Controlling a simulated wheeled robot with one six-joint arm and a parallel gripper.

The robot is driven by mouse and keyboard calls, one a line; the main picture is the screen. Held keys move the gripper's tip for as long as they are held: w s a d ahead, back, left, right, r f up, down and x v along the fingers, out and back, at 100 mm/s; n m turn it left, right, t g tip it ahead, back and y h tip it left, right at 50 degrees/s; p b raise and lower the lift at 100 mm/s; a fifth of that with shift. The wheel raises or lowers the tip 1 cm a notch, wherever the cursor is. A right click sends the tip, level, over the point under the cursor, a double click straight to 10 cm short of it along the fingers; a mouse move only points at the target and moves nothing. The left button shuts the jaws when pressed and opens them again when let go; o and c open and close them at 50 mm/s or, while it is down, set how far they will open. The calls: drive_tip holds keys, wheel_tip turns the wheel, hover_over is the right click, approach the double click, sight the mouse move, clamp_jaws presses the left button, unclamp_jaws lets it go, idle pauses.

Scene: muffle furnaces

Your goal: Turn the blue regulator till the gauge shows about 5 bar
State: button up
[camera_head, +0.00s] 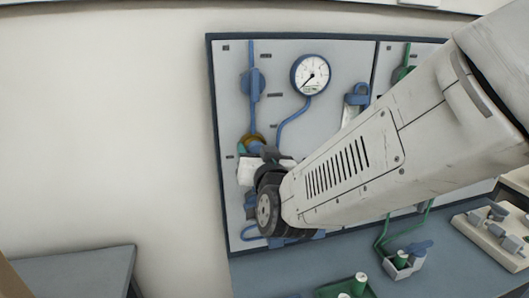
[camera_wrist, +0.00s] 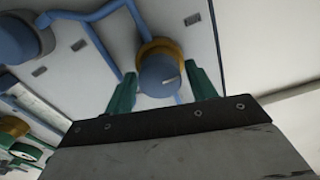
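The blue regulator (camera_wrist: 158,75) is a round knob with a pale mark on its face and a brass-coloured ring behind it. In the head view its brass ring (camera_head: 252,138) shows beside my wrist, and the knob is partly hidden. My gripper (camera_wrist: 163,86) has its two green fingers spread on either side of the knob. Gaps show between the fingers and the knob; I see no clear contact. The round white gauge (camera_head: 311,74) is up and right of the regulator. Its needle points to the lower left; the numbers are too small to read.
The panel (camera_head: 335,52) carries blue pipes and a blue valve handle (camera_head: 253,82) above the regulator. My arm covers much of the panel's right side. Below, the blue-grey bench (camera_head: 330,262) holds a green tray (camera_head: 345,288) and a white block with grey parts (camera_head: 495,232).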

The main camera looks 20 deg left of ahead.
drive_tip(key=c, duration=0.7)
drive_tip(key=shift+d, duration=0.1)
